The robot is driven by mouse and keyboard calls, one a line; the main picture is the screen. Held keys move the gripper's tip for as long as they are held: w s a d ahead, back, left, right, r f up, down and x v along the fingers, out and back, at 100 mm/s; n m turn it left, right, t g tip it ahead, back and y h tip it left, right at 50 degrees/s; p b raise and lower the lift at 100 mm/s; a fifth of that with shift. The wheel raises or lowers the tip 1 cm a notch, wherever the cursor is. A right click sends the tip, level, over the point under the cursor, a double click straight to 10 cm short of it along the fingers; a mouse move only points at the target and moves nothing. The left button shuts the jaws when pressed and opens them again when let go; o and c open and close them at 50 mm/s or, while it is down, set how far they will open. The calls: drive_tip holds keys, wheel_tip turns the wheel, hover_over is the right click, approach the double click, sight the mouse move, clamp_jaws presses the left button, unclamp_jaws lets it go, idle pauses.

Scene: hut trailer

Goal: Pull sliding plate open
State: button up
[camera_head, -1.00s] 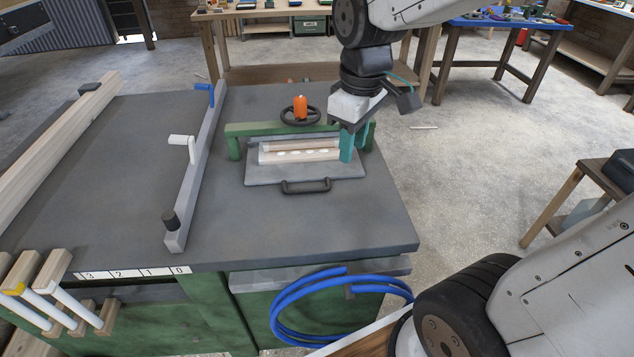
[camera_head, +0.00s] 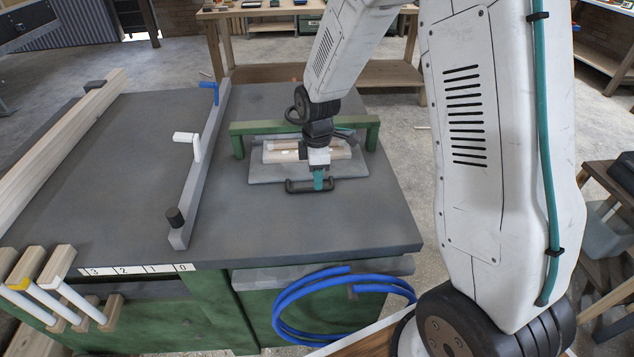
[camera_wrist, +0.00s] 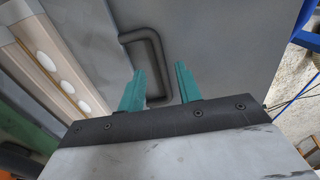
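The grey sliding plate (camera_head: 264,175) lies on the dark workbench top under a green frame (camera_head: 366,135). Its black handle (camera_head: 298,187) is at the plate's front edge; in the wrist view the handle (camera_wrist: 128,38) shows as a dark U-shaped bar. My gripper (camera_head: 319,185) is over the right part of the handle. In the wrist view its two teal fingers (camera_wrist: 160,80) are apart, with the handle's near end at or between their tips. I cannot tell whether they touch it. My wrist hides part of the plate and frame.
A pale wooden piece with light oval spots (camera_wrist: 60,68) lies on the plate behind the handle. A grey fence (camera_head: 200,150) with a white lever stands to the left. A blue hose (camera_head: 290,300) hangs at the bench front. The bench top before the handle is clear.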

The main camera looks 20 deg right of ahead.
drive_tip(key=shift+f, duration=1.5)
clamp_jaws()
